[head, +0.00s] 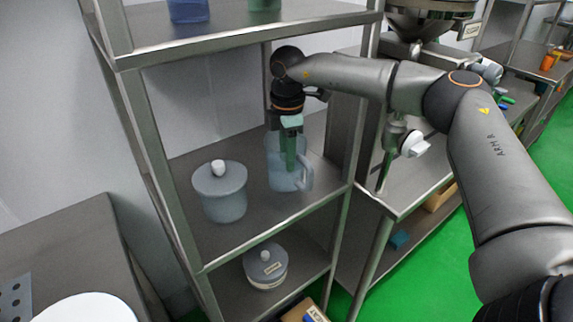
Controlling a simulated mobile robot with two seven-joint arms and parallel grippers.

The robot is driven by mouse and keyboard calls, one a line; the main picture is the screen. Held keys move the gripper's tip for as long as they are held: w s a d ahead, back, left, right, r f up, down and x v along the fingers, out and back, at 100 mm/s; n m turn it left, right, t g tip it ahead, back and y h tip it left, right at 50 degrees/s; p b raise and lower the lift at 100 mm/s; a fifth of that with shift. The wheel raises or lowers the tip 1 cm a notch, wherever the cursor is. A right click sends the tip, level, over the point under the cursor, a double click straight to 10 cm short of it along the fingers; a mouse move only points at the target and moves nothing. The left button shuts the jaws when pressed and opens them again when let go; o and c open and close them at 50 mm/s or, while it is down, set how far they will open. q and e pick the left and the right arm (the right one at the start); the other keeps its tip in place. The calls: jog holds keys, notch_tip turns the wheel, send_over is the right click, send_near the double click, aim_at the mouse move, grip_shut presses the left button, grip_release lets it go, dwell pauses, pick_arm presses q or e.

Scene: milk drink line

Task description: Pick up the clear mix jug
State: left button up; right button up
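The clear mix jug (279,179) stands upright on the middle shelf of the steel rack. It is see-through and bluish, with a handle on its right side. My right gripper (290,160) reaches in from the right and points down at the jug. Its green fingers overlap the jug's upper part in the head view. I cannot tell whether they are inside it, in front of it or touching it, nor how far apart they are. My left gripper is not in view.
A lidded grey container (224,204) stands left of the jug on the same shelf. Another lidded tub (266,268) is on the shelf below. Rack posts and the upper shelf (230,42) frame the opening. A steel counter (420,175) stands to the right.

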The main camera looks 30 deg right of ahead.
aim_at(289, 191)
jog(key=f, duration=0.6)
jog(key=shift+s+d+f+p, duration=0.15)
jog(key=shift+s+p, duration=0.1)
jog(key=shift+p, duration=0.05)
jog(key=shift+c, duration=0.2)
grip_shut()
dwell(0.9)
